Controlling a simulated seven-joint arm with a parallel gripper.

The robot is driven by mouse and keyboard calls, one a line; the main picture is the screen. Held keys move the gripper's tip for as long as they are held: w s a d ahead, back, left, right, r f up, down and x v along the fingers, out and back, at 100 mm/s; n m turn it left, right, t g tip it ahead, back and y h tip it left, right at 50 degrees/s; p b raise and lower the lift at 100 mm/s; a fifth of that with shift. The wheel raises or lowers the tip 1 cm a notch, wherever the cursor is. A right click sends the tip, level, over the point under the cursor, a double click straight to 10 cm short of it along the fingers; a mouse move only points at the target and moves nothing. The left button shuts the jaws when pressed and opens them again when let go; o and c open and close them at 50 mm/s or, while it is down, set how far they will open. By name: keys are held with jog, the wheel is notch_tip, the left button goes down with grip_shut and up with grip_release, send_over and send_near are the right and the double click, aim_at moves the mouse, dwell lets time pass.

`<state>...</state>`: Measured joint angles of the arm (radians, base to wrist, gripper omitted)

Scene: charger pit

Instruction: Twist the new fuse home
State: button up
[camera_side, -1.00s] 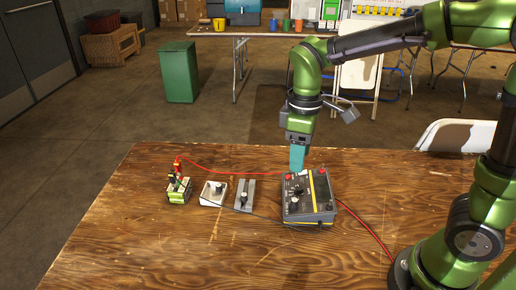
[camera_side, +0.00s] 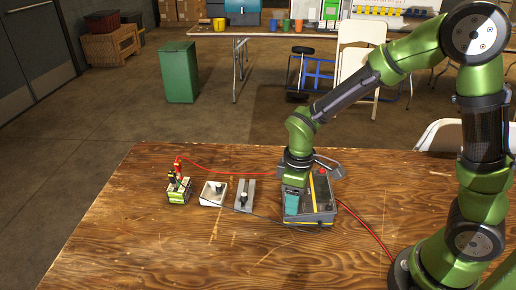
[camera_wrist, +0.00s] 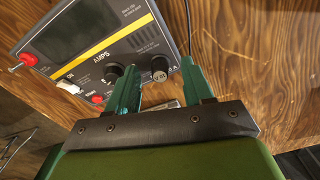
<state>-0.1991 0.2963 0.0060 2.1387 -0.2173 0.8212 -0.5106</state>
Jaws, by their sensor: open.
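The grey charger box (camera_side: 322,205) with a yellow stripe stands on the wooden table; its face fills the upper left of the wrist view (camera_wrist: 90,45). A small dark cap with a marked grey top, likely the fuse (camera_wrist: 160,68), is at the box's edge. My gripper (camera_side: 291,212) is low over the front left of the box. In the wrist view, my gripper's teal fingers (camera_wrist: 158,72) are apart, one on each side of this cap, with no clear contact. How deep the fuse sits cannot be told. In the side view it is hidden.
A black knob (camera_wrist: 115,69) is close by the left finger. A red terminal (camera_wrist: 28,60) is on the box. The table's front is clear.

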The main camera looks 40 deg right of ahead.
jog(key=c, duration=0.9)
jog(key=shift+m, duration=1.2)
jog(key=shift+m, duration=1.1)
jog(key=shift+m, duration=1.2)
